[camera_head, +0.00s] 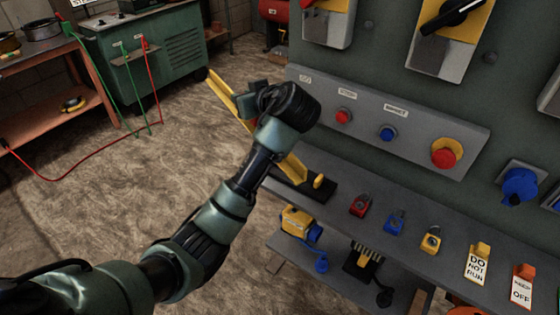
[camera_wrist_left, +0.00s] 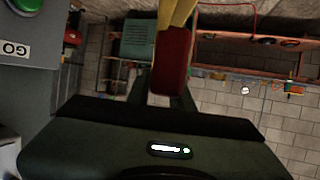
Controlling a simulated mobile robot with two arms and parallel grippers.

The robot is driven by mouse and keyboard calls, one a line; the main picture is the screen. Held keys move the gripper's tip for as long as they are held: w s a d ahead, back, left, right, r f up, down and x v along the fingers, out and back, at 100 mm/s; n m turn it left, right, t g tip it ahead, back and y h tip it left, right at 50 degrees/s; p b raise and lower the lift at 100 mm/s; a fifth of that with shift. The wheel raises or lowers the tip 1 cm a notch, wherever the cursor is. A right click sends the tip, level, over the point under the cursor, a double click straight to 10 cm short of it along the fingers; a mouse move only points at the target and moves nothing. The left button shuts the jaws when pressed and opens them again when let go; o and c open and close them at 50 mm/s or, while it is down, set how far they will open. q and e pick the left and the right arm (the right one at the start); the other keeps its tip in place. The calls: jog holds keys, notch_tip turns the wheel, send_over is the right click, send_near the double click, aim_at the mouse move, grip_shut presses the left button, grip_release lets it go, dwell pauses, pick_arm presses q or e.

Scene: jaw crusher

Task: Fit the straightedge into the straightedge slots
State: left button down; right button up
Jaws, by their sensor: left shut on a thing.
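The straightedge looks to be the long yellow bar (camera_head: 220,92), which slants from upper left to lower right behind my left gripper (camera_head: 250,98). In the left wrist view, a yellow piece (camera_wrist_left: 176,14) and a red grip (camera_wrist_left: 171,75) show at my left gripper's fingers (camera_wrist_left: 172,98). The gripper is shut on the straightedge at this grip. The bar's lower end is near a black block (camera_head: 325,190) on the shelf; I cannot tell whether they touch. My wrist hides the bar's middle. I cannot make out the slots for certain. My right gripper is not in view.
The grey shelf (camera_head: 395,205) carries red, blue and yellow padlocks and tags at right. Above it is a panel with red and blue buttons and a red emergency stop (camera_head: 446,153). A green cabinet (camera_head: 145,60) and orange bench (camera_head: 50,75) stand behind.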

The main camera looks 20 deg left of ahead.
pick_arm(q)
jog(key=shift+f, duration=9.7)
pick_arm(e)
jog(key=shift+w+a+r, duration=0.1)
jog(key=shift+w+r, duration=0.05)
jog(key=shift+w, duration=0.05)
pick_arm(q)
jog(key=c, duration=1.2)
grip_release()
jog(key=shift+f, duration=0.15)
jog(key=shift+c, duration=0.2)
